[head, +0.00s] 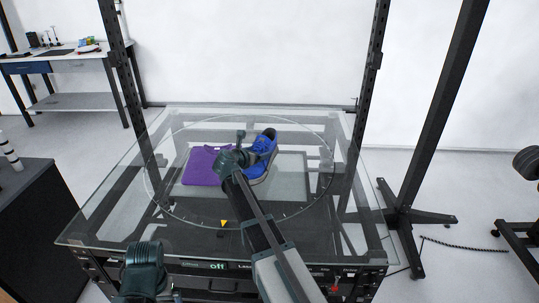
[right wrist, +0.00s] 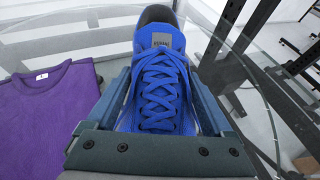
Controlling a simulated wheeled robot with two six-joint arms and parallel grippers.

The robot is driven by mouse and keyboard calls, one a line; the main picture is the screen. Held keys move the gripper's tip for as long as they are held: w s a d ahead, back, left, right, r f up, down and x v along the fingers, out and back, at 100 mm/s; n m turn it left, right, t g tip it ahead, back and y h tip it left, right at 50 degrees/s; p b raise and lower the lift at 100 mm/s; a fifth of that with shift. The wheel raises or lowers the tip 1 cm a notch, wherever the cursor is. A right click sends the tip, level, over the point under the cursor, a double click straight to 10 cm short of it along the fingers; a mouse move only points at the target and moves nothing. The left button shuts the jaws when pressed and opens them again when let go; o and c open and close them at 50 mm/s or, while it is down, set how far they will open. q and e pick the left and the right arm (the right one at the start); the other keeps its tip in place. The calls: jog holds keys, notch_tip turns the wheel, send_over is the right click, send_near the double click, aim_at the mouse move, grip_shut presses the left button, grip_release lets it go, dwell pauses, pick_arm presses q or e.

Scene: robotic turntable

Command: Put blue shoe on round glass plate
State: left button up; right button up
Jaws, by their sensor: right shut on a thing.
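The blue shoe (head: 262,156) is over the right half of the round glass plate (head: 308,207). Its laces and tongue face up. In the right wrist view the shoe (right wrist: 160,85) fills the space between the two fingers. My right gripper (head: 246,152) is shut on the shoe; its fingers (right wrist: 160,110) lie along both sides. I cannot tell whether the sole touches the glass. Part of my left arm's end (head: 145,268) shows at the bottom left in the head view, near the table's front edge; its fingers cannot be made out.
A folded purple shirt (head: 205,166) lies on the plate just left of the shoe; it also shows in the right wrist view (right wrist: 48,110). Black upright posts (head: 372,60) frame the glass table (head: 90,225). The plate's front part looks clear.

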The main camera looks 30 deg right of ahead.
aim_at(265, 163)
jog(key=d, duration=0.3)
jog(key=w+d, duration=0.1)
jog(key=d, duration=0.2)
jog(key=w+d+f, duration=0.1)
jog(key=d, duration=0.2)
jog(key=shift+b, duration=0.35)
jog(key=f+b, duration=0.3)
jog(key=shift+d+f+b, duration=0.35)
jog(key=shift+b, duration=0.05)
jog(key=shift+r, duration=0.15)
jog(key=o, duration=1.4)
jog(key=shift+o, duration=0.3)
jog(key=p+v, duration=0.4)
jog(key=v, duration=0.7)
jog(key=shift+d+p, duration=0.15)
jog(key=shift+p, duration=0.15)
jog(key=shift+s+a+r, duration=0.25)
jog(key=shift+s+a, duration=0.05)
jog(key=shift+a, duration=0.2)
